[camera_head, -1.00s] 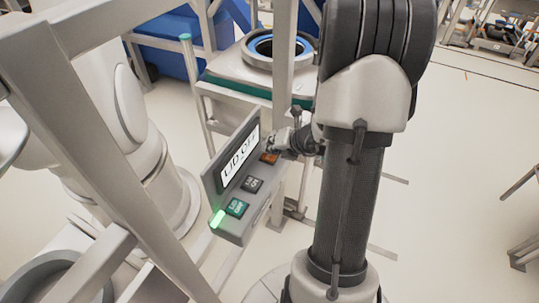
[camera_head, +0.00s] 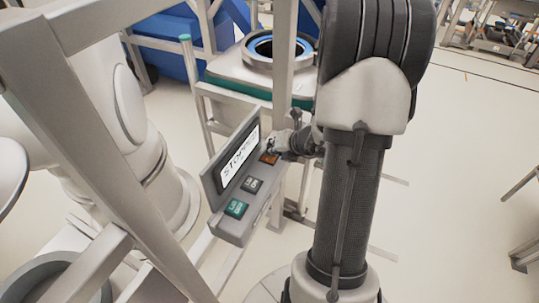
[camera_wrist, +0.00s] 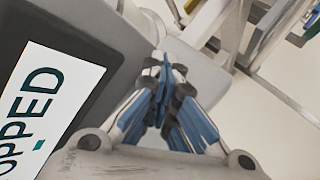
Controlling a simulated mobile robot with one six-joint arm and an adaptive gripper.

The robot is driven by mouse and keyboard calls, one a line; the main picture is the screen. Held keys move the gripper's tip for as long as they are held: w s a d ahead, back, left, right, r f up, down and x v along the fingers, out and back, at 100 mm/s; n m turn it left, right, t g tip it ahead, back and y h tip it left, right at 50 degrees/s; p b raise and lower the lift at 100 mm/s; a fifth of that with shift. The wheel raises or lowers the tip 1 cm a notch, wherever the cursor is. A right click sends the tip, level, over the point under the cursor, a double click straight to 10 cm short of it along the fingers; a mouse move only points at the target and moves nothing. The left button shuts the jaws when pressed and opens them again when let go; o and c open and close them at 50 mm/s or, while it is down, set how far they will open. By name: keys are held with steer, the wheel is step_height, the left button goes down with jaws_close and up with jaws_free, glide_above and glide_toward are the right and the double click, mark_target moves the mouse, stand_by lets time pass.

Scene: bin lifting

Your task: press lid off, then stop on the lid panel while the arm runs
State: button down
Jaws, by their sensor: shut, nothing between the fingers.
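The lid panel (camera_head: 231,226) is a grey box on the frame with three buttons in a row. Its display (camera_head: 238,158) reads "STOPPED"; the end of that word also shows in the wrist view (camera_wrist: 40,105). The green button (camera_head: 236,208) is nearest, the dark grey button (camera_head: 252,184) is in the middle, and the orange button (camera_head: 269,158) is farthest. My gripper (camera_head: 272,147) is shut and empty, its fingertips at the orange button. In the wrist view my blue-padded fingers (camera_wrist: 165,62) meet and hide the button; contact cannot be told.
A white robot arm (camera_head: 150,150) stands at the left. Behind is a container with a round, blue-rimmed opening (camera_head: 277,47), near blue bins (camera_head: 170,42). Floor on the right is mostly clear.

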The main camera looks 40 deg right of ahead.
steer(key=shift+r+p, duration=0.75)
steer(key=shift+r, duration=0.15)
step_height(320, 180, up, 5)
steer(key=p, duration=0.4)
steer(key=shift+p, duration=0.3)
steer(key=shift+a, duration=0.1)
